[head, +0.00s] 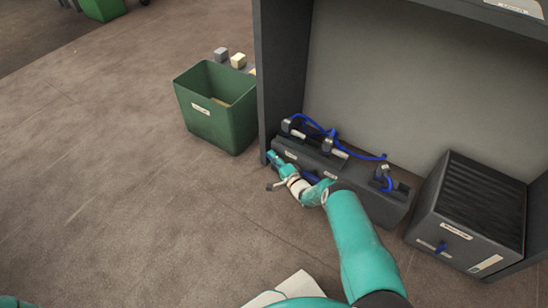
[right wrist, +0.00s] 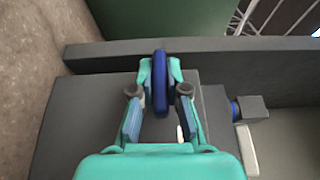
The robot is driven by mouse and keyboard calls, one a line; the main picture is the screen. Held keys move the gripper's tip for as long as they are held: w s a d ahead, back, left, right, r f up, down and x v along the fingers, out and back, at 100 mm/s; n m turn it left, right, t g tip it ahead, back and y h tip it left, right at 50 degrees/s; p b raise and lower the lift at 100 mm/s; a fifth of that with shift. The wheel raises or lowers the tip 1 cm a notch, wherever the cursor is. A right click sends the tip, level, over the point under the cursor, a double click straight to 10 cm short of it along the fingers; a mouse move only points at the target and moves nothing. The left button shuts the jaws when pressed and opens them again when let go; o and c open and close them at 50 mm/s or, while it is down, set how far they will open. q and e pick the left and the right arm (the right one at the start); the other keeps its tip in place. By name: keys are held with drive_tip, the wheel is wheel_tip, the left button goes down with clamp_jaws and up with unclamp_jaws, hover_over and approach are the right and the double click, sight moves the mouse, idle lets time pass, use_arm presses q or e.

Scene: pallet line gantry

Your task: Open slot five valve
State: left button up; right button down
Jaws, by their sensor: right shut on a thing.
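A dark valve block (head: 382,205) with pale labels too small to read stands on the floor inside the grey frame. My right gripper (head: 273,172) is at the block's left end. In the right wrist view its fingers (right wrist: 160,68) are shut on a blue valve handle (right wrist: 161,92), which stands lengthwise between the fingertips. I cannot read which slot this handle belongs to. Another blue part (head: 311,178) shows on the block's front, partly hidden by my right arm. My left gripper is not in view.
Blue hoses (head: 358,154) and fittings run along the block's top. A dark ribbed box (head: 439,220) with a blue handle stands to the right. A green bin (head: 232,130) stands left of the frame's post (head: 279,75). Floor in front is mostly clear.

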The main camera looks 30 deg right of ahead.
drive_tip(key=shift+s+f, duration=0.15)
drive_tip(key=shift+f, duration=0.1)
drive_tip(key=c, duration=1.2)
unclamp_jaws()
drive_tip(key=shift+r, duration=0.1)
drive_tip(key=shift+r, duration=0.2)
